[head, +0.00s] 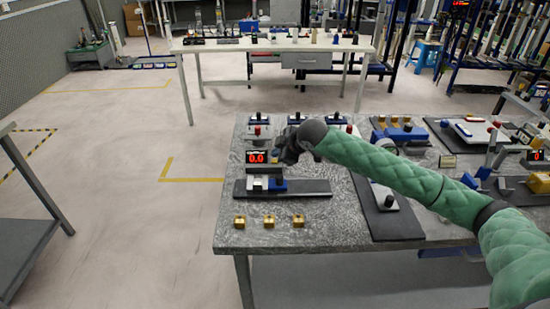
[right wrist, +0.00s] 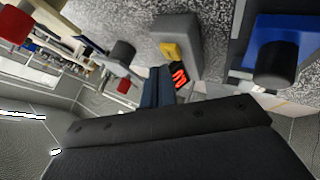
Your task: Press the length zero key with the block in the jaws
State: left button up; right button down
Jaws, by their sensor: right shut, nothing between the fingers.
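The readout box (head: 257,157) stands on the speckled table with a red display reading 0.0. In the right wrist view its grey housing (right wrist: 178,28) shows a yellow key (right wrist: 168,52) beside the red digits (right wrist: 179,78). My right gripper (head: 281,157) is right next to the box, on its right side. In the right wrist view its dark fingers (right wrist: 157,87) are shut near the key, with no block between them. Whether they touch the key I cannot tell. Three brass blocks (head: 268,221) lie in a row near the table's front edge. My left gripper is not in view.
A gauge with a white block and a blue slide (head: 279,185) sits on a dark base plate (head: 310,189) in front of the box. Red and black knobbed stations (head: 258,121) line the back edge. Another dark plate (head: 402,221) lies to the right, under my right arm.

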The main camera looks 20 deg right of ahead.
jog(key=shift+r, duration=0.2)
jog(key=shift+r+p, duration=2.35)
jog(key=shift+r, duration=0.05)
